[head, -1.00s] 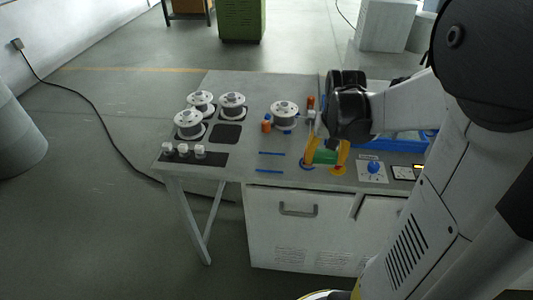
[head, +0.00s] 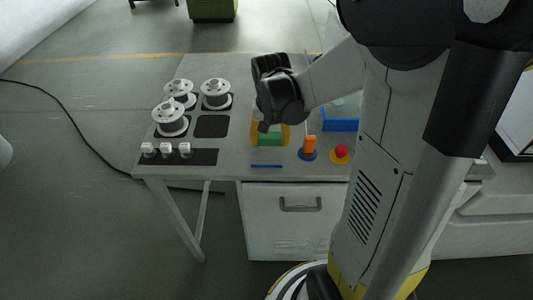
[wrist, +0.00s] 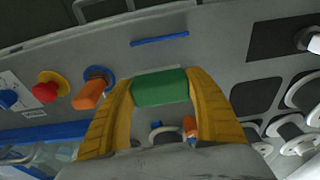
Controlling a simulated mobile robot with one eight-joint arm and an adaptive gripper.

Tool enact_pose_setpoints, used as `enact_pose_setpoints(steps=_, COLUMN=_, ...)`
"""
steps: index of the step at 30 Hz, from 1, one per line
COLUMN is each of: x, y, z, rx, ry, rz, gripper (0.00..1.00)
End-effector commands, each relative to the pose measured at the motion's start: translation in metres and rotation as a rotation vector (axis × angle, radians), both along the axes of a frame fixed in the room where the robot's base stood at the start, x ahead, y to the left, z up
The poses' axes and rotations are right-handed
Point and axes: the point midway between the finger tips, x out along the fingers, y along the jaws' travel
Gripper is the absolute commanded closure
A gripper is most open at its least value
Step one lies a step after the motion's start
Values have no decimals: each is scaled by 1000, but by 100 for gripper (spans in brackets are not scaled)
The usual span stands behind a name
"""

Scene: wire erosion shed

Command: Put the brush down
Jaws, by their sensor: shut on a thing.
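My gripper (head: 269,137) hangs over the bench top with its yellow fingers pointing down. It is shut on a green block-like piece, which I take to be the brush (head: 269,139). In the wrist view the green piece (wrist: 160,88) sits between the two yellow fingertips. One blue strip (head: 266,166) lies on the bench just in front of the gripper; it also shows in the wrist view (wrist: 160,39). Any bristles are hidden, and I cannot tell whether the brush touches the bench.
An orange piece (head: 310,145) stands on a blue ring right of the gripper, beside a red button (head: 340,151). White spools (head: 171,119) and small white blocks (head: 166,149) stand to the left. A blue tray (head: 341,123) lies behind right. A dark square pad (head: 211,126) is bare.

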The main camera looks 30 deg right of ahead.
Motion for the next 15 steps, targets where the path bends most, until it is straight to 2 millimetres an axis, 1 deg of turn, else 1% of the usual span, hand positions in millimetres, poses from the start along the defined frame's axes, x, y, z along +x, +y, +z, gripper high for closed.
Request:
enact_pose_setpoints(steps=2, x=3, y=6, z=-5, rx=0, ry=0, rz=0, gripper=63)
enact_pose_setpoints(steps=5, x=5, y=8, z=-9, rx=0, ry=0, rz=-1, gripper=63)
enact_pose_setpoints(steps=12, x=5, y=7, z=-44, rx=0, ry=0, rz=-1, gripper=63)
enact_pose_setpoints(steps=15, x=5, y=7, z=-46, rx=0, ry=0, rz=-1, gripper=63)
